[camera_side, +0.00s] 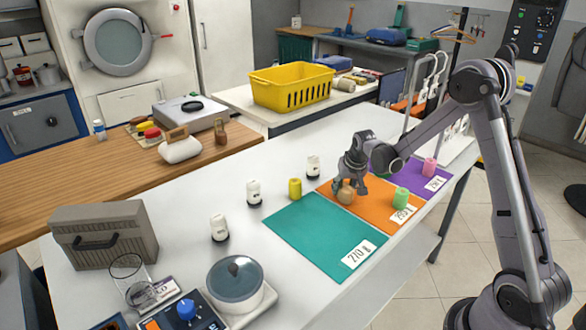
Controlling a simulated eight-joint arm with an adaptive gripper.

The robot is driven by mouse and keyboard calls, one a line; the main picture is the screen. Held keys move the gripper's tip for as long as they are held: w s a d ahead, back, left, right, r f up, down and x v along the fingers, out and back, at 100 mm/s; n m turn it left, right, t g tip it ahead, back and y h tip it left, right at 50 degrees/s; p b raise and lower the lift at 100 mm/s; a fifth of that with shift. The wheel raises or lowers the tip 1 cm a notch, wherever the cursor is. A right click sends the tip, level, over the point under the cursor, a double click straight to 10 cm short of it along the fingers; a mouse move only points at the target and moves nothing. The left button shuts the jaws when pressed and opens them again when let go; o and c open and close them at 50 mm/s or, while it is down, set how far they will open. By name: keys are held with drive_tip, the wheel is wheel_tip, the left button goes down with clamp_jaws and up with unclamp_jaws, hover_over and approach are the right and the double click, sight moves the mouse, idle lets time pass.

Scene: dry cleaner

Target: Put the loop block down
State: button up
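A small tan, rounded block (346,195), which I take to be the loop block, is at the left part of the orange mat (372,212). My gripper (348,187) points down over it, with fingers on both sides that appear closed on it. The block is at or just above the mat; I cannot tell whether it touches. Its upper part is partly hidden by the fingers, and no loop shape can be made out. A green spool-like block (401,197) stands on the same mat, near its label card (401,215).
A teal mat (318,235) lies left of the orange one, bare except for its card. A purple mat (415,180) with a pink block (429,167) is to the right. A yellow block (295,188) and white bottles (254,193) stand behind the mats. A lidded pot (236,280) is in front.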

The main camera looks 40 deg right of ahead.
sight(350, 194)
drive_tip(key=o, duration=0.4)
drive_tip(key=shift+r, duration=0.1)
drive_tip(key=v, duration=1.1)
drive_tip(key=s+a+r+n+t, duration=0.1)
drive_tip(key=s+a+r+n, duration=0.1)
drive_tip(key=s+a, duration=0.3)
drive_tip(key=s+a+r+n+t+y, duration=0.1)
drive_tip(key=s+a+r+n, duration=0.1)
drive_tip(key=s+a, duration=0.4)
drive_tip(key=s+a+r+n+t+y, duration=0.1)
drive_tip(key=s+a+r+n, duration=0.1)
drive_tip(key=s+a, duration=0.4)
drive_tip(key=shift+a+n, duration=0.4)
drive_tip(key=shift+a, duration=0.85)
